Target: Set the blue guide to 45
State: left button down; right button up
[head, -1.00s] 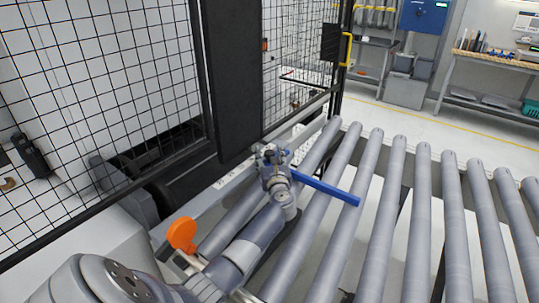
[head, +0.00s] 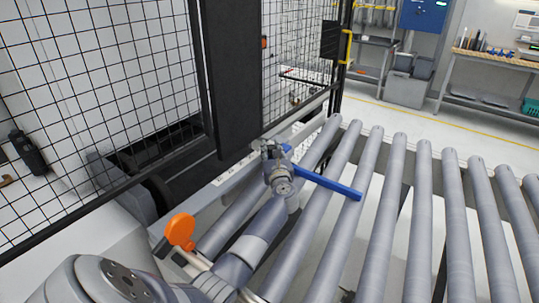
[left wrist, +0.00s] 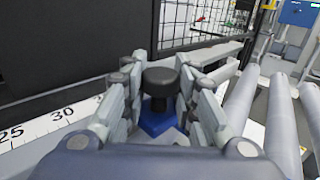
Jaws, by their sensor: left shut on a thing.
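The blue guide (head: 330,184) is a long blue bar reaching out to the right across the rollers. Its blue base (left wrist: 154,120) and black knob (left wrist: 160,82) show in the left wrist view. My left gripper (head: 268,150) is shut on the knob; in the left wrist view its fingers (left wrist: 160,90) stand on both sides of it. A white scale (left wrist: 40,126) runs along the rail, with 25 and 30 readable to the left of the gripper. The marks at the guide itself are hidden behind the fingers. My right gripper is not in view.
Grey conveyor rollers (head: 423,190) fill the right side. A black upright panel (head: 232,75) and a mesh fence (head: 100,70) stand close behind the gripper. An orange knob (head: 180,230) stands near my left arm. Open floor lies beyond the rollers.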

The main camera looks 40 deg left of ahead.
pick_arm(q)
jog(key=c, duration=1.2)
grip_release()
jog(key=v, duration=1.2)
jog(key=shift+d, duration=0.1)
